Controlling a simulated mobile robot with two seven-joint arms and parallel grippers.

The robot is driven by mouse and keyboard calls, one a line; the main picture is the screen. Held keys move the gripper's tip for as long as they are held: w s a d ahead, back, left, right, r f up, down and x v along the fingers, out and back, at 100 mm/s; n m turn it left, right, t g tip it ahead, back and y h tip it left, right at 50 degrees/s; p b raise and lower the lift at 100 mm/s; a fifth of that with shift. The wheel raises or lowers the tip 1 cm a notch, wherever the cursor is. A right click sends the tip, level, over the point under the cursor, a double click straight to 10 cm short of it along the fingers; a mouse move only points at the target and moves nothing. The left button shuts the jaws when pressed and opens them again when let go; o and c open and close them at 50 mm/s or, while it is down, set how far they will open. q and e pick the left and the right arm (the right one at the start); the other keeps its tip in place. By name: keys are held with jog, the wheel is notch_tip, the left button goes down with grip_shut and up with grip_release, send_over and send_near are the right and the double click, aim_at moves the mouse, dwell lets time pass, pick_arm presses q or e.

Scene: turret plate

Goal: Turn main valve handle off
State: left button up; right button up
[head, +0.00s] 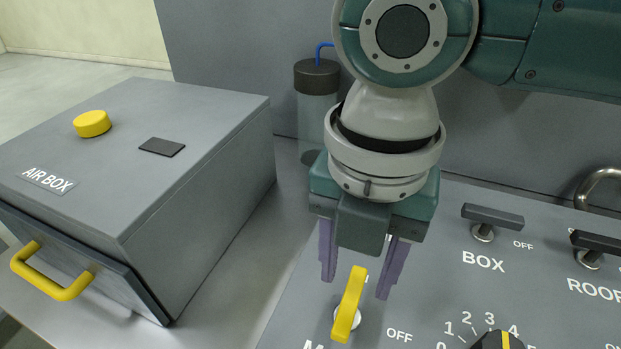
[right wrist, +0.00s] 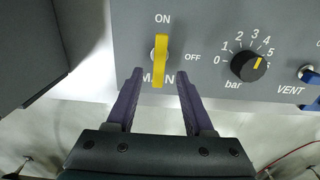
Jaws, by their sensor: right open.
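The yellow main valve handle (head: 349,306) sits on a round metal stem on the grey panel. It also shows in the right wrist view (right wrist: 161,58), its long side in line with the ON mark above it and across the MAIN label. The OFF mark (right wrist: 192,57) is to its right. My right gripper (head: 357,283) is open and empty, pointing down just above the handle. In the right wrist view its purple fingertips (right wrist: 160,75) lie on either side of the handle's lower end. I cannot tell whether they touch it. My left gripper is out of view.
The grey air box (head: 190,115) with a yellow button and yellow pull stands at left. A bottle with a blue tube (head: 317,80) stands behind my right gripper. The BOX lever (head: 492,216), ROOF lever (head: 597,242) and bar dial (right wrist: 249,66) are to the right.

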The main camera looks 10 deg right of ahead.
aim_at(351, 298)
notch_tip(351, 298, down, 4)
jog(key=shift+f, duration=0.15)
jog(key=shift+w, duration=0.1)
grip_shut()
dwell(0.4)
